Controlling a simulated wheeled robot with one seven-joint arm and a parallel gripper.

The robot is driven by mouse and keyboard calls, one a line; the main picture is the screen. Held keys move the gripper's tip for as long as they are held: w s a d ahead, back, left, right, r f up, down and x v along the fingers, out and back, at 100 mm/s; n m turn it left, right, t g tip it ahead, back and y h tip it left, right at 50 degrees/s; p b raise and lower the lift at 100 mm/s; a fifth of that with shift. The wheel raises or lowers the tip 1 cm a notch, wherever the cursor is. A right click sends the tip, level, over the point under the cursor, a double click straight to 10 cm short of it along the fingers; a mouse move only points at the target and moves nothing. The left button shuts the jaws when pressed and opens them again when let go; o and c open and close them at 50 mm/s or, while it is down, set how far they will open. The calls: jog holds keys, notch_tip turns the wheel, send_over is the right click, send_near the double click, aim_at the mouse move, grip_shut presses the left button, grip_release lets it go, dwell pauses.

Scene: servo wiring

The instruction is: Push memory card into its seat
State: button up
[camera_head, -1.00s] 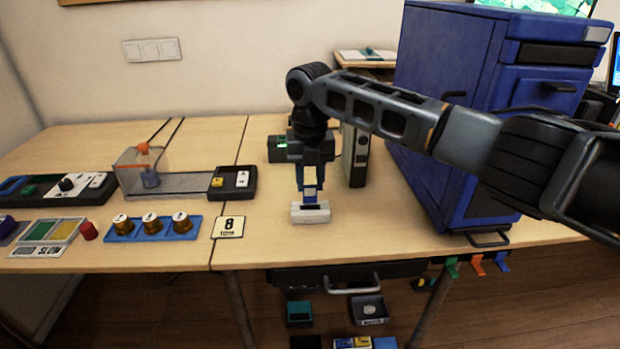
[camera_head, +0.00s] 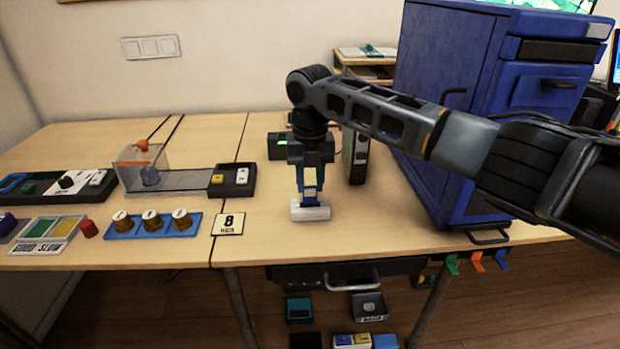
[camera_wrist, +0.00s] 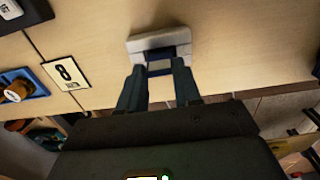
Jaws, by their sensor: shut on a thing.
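A white block-shaped seat (camera_head: 311,213) stands on the wooden table near its front edge. It also shows at the top of the wrist view (camera_wrist: 150,43). My gripper (camera_head: 309,192) points straight down over the seat and is shut on the memory card. The card shows as a pale and blue strip (camera_head: 309,178) between the fingers in the head view. In the wrist view a dark blue part of the card (camera_wrist: 159,68) shows between the fingertips (camera_wrist: 160,74), against the seat. How deep the card sits in the seat cannot be told.
A number 8 sign (camera_head: 229,223) and a blue tray with brass knobs (camera_head: 152,225) lie left of the seat. The table between seat and cabinet is clear.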

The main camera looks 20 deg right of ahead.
aim_at(310, 186)
jog(key=shift+f+b, duration=0.35)
jog(key=shift+f, duration=0.6)
jog(key=o, duration=1.1)
jog(key=shift+c, duration=0.2)
jog(key=shift+r, duration=0.1)
notch_tip(310, 186, up, 8)
jog(key=shift+f, duration=0.1)
